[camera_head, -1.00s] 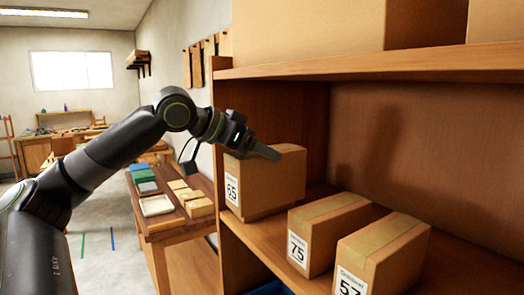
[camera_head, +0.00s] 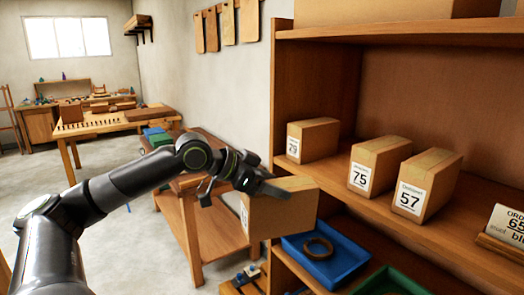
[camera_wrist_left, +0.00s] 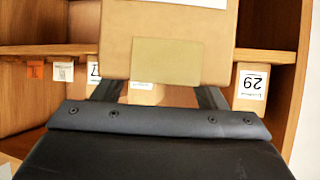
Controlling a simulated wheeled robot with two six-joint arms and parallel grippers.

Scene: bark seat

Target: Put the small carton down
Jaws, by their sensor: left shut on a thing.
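The small carton (camera_head: 282,214) is a plain brown cardboard box held in the air just outside the shelf, in front of its left side panel. My left gripper (camera_head: 268,188) is shut on it, with a dark finger along its upper part. In the left wrist view the carton (camera_wrist_left: 165,30) sits between the two fingers (camera_wrist_left: 162,95), with a tan tape patch on the near face. Its printed label is mostly turned away in the head view. My right gripper is not in view.
Below are a blue tray (camera_head: 345,262) with a ring and a green tray (camera_head: 392,282). A wooden bench (camera_head: 205,215) stands left.

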